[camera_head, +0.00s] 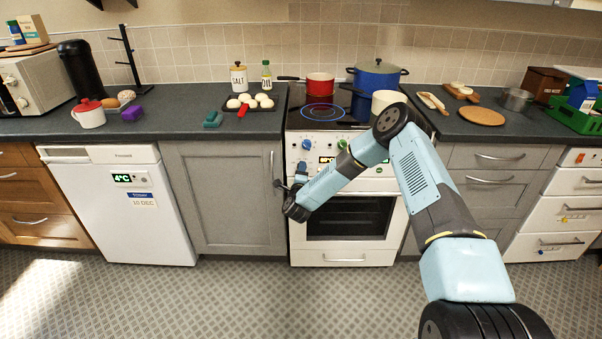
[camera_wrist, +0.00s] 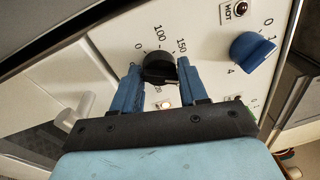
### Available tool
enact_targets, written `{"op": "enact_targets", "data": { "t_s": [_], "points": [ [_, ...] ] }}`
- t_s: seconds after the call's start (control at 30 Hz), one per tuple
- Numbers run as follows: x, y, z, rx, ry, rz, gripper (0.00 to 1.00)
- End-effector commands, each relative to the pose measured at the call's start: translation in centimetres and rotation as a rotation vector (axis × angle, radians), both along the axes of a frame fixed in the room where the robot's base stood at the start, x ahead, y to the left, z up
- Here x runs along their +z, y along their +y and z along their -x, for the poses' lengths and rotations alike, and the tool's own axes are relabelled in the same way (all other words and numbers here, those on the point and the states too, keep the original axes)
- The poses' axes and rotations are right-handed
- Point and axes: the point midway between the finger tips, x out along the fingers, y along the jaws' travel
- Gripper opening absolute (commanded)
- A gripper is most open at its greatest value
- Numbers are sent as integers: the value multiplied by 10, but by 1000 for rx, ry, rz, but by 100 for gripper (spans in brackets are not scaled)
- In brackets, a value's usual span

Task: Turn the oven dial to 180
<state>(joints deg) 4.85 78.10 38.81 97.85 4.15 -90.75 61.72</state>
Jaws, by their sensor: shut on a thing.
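The white oven (camera_head: 343,248) stands in the middle of the kitchen run, its door closed. Its black dial (camera_wrist: 159,64) shows in the wrist view, with 0, 100 and 150 printed around it; other numbers are partly covered. My gripper (camera_wrist: 161,76) has its two blue fingers on either side of the dial and is shut on it. I cannot make out the dial's pointer, so its setting is unclear. In the head view my gripper (camera_head: 301,176) is at the left of the oven's control panel, and the dial is hidden there.
A blue knob (camera_wrist: 253,48) sits right of the dial in the wrist view, below a HOT light (camera_wrist: 235,11). On the hob are a red pan (camera_head: 320,86) and a blue pot (camera_head: 377,76). The floor (camera_head: 240,300) before the oven is clear.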

Motion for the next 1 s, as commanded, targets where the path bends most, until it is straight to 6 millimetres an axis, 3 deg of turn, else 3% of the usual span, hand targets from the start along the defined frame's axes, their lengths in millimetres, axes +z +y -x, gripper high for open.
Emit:
{"op": "enact_targets", "data": {
  "t_s": [0.03,0.57,0.6,0.83,1.0],
  "points": [
    [-7,1,3,4,14,-9,13],
    [-7,4,4,9,15,-32,13],
    [-7,4,4,9,15,-32,45],
    [-4,3,3,7,9,-32,66],
    [-2,3,2,6,5,-33,66]
  ]
}}
